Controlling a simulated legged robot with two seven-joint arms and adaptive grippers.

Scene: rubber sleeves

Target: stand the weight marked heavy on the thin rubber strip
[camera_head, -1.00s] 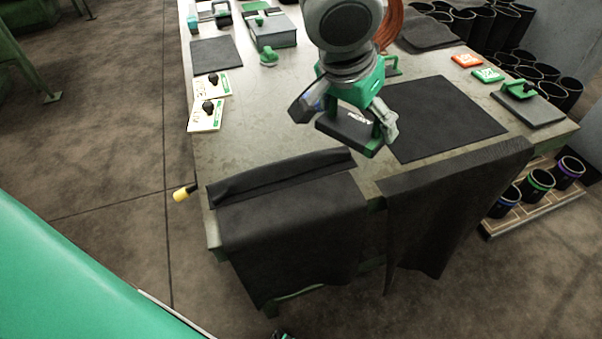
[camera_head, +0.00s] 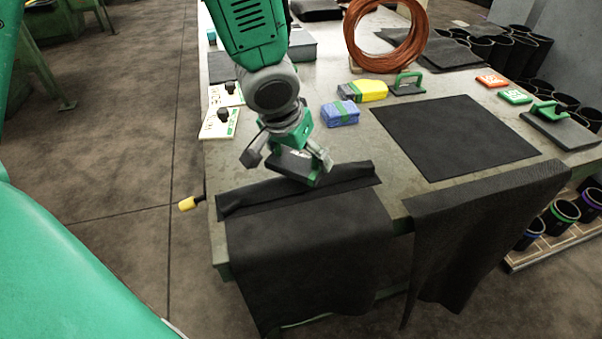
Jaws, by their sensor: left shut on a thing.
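My left gripper (camera_head: 291,159) is shut on a dark flat weight (camera_head: 296,168) with green parts, seen at a slant. The lettering on the weight cannot be read now. The gripper holds it at the far edge of the left rubber strip (camera_head: 310,235), which lies on the table's front edge and hangs down over it. Whether the weight touches the strip cannot be told. A second rubber strip (camera_head: 470,225) hangs over the front edge to the right. Which strip is thinner is not clear. My right gripper is not in view.
A black mat (camera_head: 455,135) lies on the table (camera_head: 375,165). Behind the gripper are a blue block (camera_head: 340,113), a yellow block (camera_head: 372,91) and a green-handled plate (camera_head: 407,86). Another green-handled plate (camera_head: 560,124) is at right. Cards with black knobs (camera_head: 220,122) lie at left.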

